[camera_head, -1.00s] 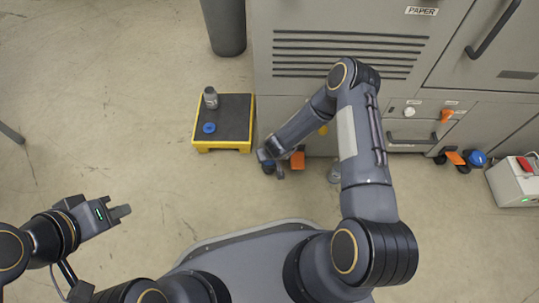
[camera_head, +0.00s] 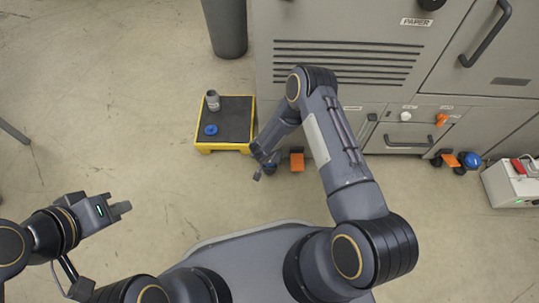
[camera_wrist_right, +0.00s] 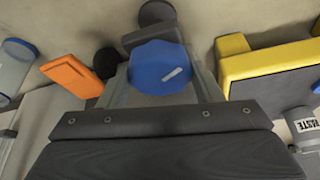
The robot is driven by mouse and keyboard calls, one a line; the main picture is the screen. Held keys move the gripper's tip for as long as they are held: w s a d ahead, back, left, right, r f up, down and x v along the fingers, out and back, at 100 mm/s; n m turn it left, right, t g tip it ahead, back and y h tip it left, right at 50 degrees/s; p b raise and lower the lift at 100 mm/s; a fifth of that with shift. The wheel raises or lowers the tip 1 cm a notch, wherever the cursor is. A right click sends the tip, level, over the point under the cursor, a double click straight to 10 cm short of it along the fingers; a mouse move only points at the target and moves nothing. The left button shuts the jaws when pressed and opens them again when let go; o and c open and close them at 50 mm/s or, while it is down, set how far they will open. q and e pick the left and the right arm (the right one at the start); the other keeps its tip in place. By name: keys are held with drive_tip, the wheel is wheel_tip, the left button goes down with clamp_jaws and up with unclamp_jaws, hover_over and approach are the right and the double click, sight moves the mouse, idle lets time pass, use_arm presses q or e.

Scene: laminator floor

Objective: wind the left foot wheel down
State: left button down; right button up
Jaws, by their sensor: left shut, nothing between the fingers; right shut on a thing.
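The left foot wheel, a blue knob with a pale mark on its face (camera_wrist_right: 160,68), sits between the fingers of my right gripper in the right wrist view. In the head view my right gripper (camera_head: 270,163) is low at the left front corner of the grey machine (camera_head: 345,85), and it largely hides the wheel. It is shut on the wheel. My left gripper (camera_head: 120,208) is shut and empty, over bare floor at the left, far from the machine.
An orange lever (camera_head: 297,161) is close right of my right gripper. A yellow step with a dark top (camera_head: 226,149) stands close on the left, with a grey cup (camera_head: 213,100) and a blue ring (camera_head: 211,130) on it. A dark bin (camera_head: 225,28) stands behind.

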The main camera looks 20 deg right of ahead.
drive_tip(key=m+g+h, duration=0.1)
drive_tip(key=m, duration=0.2)
drive_tip(key=shift+a+m, duration=0.1)
drive_tip(key=shift+m, duration=0.3)
drive_tip(key=m, duration=0.2)
drive_tip(key=m+g+h, duration=0.1)
drive_tip(key=m, duration=0.1)
drive_tip(key=shift+w+m+g+b, duration=0.1)
drive_tip(key=shift+m+g+b, duration=0.2)
drive_tip(key=shift+b, duration=0.05)
drive_tip(key=o, duration=1)
drive_tip(key=shift+w, duration=0.1)
